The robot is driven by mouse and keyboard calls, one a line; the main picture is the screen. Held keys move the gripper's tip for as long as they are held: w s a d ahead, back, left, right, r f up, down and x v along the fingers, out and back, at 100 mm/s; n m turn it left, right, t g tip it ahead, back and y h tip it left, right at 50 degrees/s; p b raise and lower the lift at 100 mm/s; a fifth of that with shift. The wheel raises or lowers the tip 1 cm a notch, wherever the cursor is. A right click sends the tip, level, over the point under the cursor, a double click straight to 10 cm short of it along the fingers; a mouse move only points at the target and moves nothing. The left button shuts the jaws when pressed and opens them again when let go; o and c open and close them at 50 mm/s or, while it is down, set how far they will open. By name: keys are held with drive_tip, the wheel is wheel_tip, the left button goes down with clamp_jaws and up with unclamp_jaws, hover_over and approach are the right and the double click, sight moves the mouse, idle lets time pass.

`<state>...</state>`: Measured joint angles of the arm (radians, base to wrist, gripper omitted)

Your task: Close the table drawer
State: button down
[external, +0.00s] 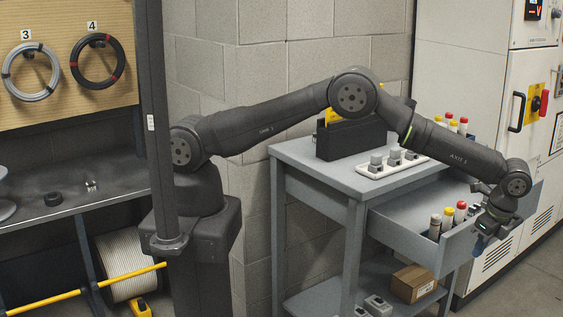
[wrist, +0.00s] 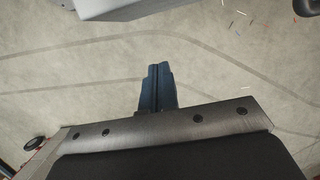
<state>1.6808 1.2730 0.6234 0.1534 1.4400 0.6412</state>
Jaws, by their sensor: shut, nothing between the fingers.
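The grey table drawer (external: 405,240) is pulled out from under the grey table (external: 300,157) in the external view. Capped cylinders (external: 447,219) stand inside it. My gripper (external: 480,246) is in front of the drawer's front panel, fingers pointing down. Its blue fingers (wrist: 158,86) are together and empty in the wrist view, over bare floor. Part of the front panel is hidden behind my gripper; I cannot tell whether they touch. A grey edge at the top of the wrist view (wrist: 125,8) may be the drawer.
On the table top are a black bin (external: 350,138) and a white tray with grey parts (external: 391,163). A cardboard box (external: 413,284) is on the lower shelf. A pale cabinet (external: 500,110) stands close on the right. Concrete floor (wrist: 230,60) is open below my gripper.

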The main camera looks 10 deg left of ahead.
sight(460, 252)
drive_tip(key=shift+w+a+f, duration=0.9)
drive_tip(key=shift+f, duration=0.15)
drive_tip(key=shift+w+a+f, duration=0.9)
drive_tip(key=shift+f, duration=0.15)
drive_tip(key=w+a, duration=1.6)
drive_tip(key=shift+d, duration=0.1)
